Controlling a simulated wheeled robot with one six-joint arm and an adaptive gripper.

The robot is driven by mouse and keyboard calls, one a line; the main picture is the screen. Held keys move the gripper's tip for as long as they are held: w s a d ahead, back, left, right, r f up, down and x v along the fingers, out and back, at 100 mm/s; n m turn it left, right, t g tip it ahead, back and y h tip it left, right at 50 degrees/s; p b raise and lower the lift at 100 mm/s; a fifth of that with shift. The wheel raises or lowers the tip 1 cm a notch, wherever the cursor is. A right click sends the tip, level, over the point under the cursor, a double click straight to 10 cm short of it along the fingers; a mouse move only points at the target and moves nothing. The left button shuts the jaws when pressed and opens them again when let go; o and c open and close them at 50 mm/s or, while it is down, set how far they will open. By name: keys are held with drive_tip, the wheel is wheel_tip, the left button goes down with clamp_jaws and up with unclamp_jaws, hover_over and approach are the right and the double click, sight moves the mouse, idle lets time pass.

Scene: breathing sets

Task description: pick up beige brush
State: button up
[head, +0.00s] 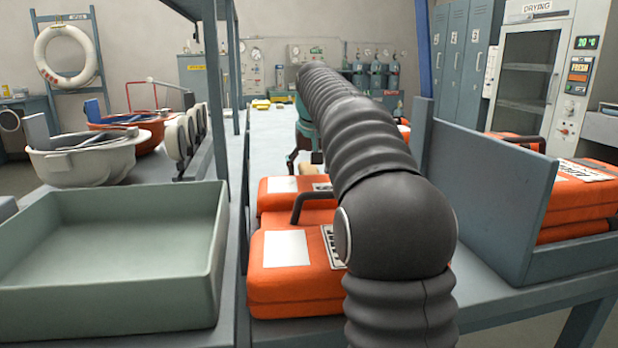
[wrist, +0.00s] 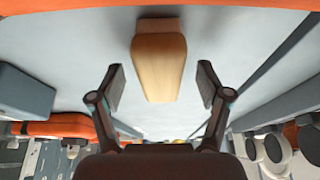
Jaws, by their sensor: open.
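The beige brush (wrist: 158,65) lies on the pale table top in the wrist view, with a light wooden body and a darker brown strip at its far end. My gripper (wrist: 161,86) is open, with one finger to each side of the brush's near part and a visible gap on both sides. I cannot tell how high the fingers are above the table.
Orange cases (head: 285,273) stand on the near table, under and beside my arm. A blue-grey upright panel (head: 485,190) is at right, with more orange cases (head: 590,195) behind. An empty grey-green tray (head: 110,318) is at left. The table (head: 262,145) has bare room farther back.

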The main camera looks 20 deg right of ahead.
sight(312, 167)
drive_tip(key=shift+w+f, duration=0.25)
drive_tip(key=shift+f, duration=0.3)
drive_tip(key=c, duration=1.3)
drive_tip(key=shift+r, duration=0.1)
drive_tip(key=shift+r, duration=0.5)
drive_tip(key=r, duration=0.3)
drive_tip(key=shift+s+d+r, duration=0.2)
drive_tip(key=shift+d, duration=0.15)
drive_tip(key=s+d+r, duration=0.6)
drive_tip(key=s+d, duration=0.1)
drive_tip(key=d, duration=0.1)
drive_tip(key=shift+s+r, duration=0.2)
drive_tip(key=shift+s, duration=0.05)
drive_tip(key=o, duration=0.6)
drive_tip(key=c, duration=0.4)
